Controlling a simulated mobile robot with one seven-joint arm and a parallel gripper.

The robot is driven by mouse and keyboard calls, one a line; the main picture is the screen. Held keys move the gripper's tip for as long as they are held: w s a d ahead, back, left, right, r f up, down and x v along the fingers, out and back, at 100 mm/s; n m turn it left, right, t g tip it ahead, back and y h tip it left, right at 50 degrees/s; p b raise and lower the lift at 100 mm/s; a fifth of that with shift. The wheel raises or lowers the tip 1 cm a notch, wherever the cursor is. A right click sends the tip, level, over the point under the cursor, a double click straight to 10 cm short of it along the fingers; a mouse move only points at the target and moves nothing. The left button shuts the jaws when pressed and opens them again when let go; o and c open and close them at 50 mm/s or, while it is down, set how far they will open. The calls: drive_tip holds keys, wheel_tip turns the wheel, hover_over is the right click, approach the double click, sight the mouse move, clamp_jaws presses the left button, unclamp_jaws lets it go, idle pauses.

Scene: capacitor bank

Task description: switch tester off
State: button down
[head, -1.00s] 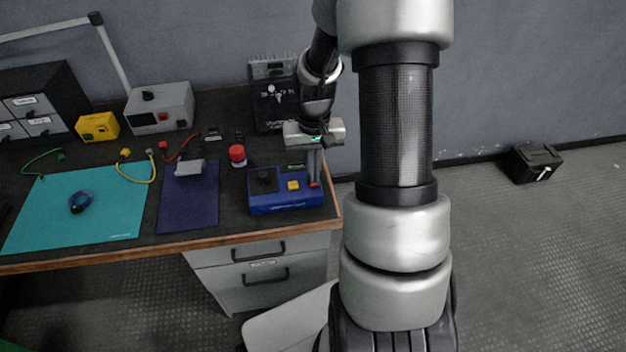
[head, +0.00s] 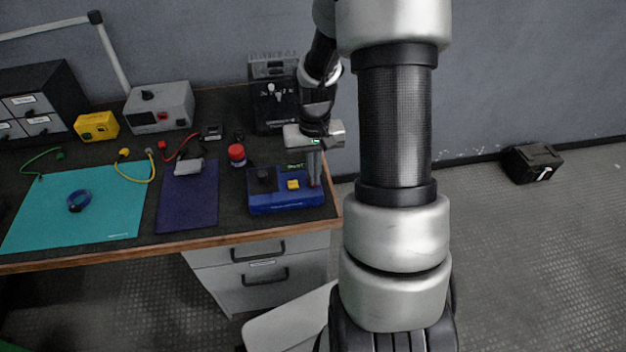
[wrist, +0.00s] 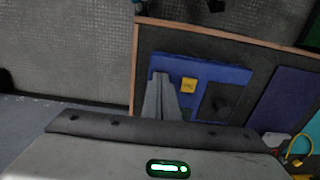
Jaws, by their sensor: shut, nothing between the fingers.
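The tester is a blue box (head: 272,206) at the front right corner of the bench, with a black knob (head: 263,178), a yellow square (head: 293,184) and a small green display behind them. A small red part shows at its right end, mostly hidden by my fingers. My gripper (head: 316,184) is shut and empty, pointing down over that right end. In the wrist view, the shut fingers (wrist: 160,76) overlap the blue box (wrist: 218,68) beside the yellow square (wrist: 188,85). I cannot tell whether the tips touch it, nor the switch position.
A red-capped jar (head: 237,155) and a dark blue mat (head: 188,205) lie left of the tester. A dark panel unit (head: 272,95) stands behind it. The bench's wooden edge (head: 200,241) runs in front. A teal mat (head: 110,190) lies further left.

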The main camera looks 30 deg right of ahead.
drive_tip(key=shift+f, duration=0.3)
wheel_tip(320, 180, up, 7)
drive_tip(key=p, duration=0.5)
idle(0.4)
drive_tip(key=shift+r, duration=0.1)
drive_tip(key=s+a+r+n+t, duration=0.1)
drive_tip(key=s+a+r, duration=0.15)
drive_tip(key=r, duration=0.55)
drive_tip(key=s+a+r+t, duration=0.1)
drive_tip(key=s+a+r, duration=0.15)
drive_tip(key=r, duration=0.45)
drive_tip(key=s+a+r+n+t, duration=0.2)
drive_tip(key=s+a+r+t, duration=0.2)
drive_tip(key=s+a+r, duration=0.55)
wheel_tip(320, 180, up, 13)
drive_tip(key=s+d+p, duration=0.2)
drive_tip(key=p, duration=1.1)
drive_tip(key=shift+r, duration=0.2)
